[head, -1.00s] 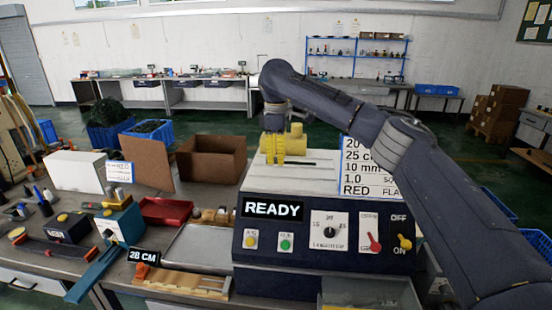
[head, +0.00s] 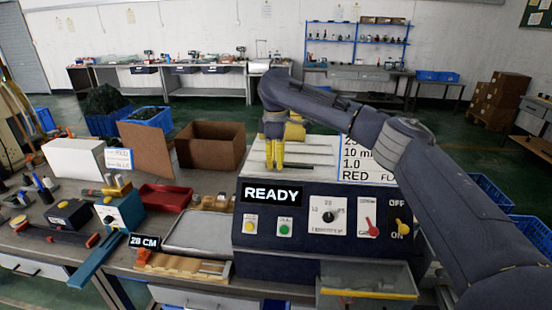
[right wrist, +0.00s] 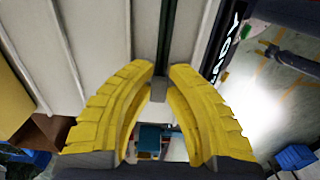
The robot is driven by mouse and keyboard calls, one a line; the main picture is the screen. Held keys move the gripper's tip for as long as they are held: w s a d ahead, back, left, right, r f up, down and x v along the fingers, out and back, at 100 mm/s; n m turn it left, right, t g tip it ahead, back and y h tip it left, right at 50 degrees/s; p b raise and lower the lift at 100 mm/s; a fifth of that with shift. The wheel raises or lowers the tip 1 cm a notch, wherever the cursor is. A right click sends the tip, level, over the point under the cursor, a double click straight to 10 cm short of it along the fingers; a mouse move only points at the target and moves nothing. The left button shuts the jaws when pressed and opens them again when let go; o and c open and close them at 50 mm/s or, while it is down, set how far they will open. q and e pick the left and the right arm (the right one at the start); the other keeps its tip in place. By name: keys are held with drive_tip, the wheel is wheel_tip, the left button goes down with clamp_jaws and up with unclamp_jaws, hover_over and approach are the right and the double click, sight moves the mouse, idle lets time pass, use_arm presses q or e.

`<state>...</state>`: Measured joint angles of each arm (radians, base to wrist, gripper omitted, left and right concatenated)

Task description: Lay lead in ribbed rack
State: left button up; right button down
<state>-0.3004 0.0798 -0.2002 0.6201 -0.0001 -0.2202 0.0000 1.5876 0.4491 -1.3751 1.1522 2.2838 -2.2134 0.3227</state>
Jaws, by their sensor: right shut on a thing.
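My right gripper (head: 275,152), with yellow ribbed fingers, points down over the left part of the pale ribbed top (head: 313,148) of the machine. In the right wrist view its fingertips (right wrist: 158,88) are closed on a small grey piece (right wrist: 158,91). A dark narrow strip (right wrist: 165,40) runs up from there between pale panels; I cannot tell whether it is the lead or a groove. The lead cannot be made out in the head view, and whether it touches the ribbed top is unclear. My left gripper is out of view.
The machine's front (head: 320,220) has a READY display, buttons and switches. A grey tray (head: 200,232), a wooden fixture (head: 185,268) and a red bin (head: 165,197) are to the left. An open carton (head: 210,150) stands behind left.

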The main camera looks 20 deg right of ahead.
drive_tip(key=shift+f, duration=0.1)
drive_tip(key=c, duration=1.3)
unclamp_jaws()
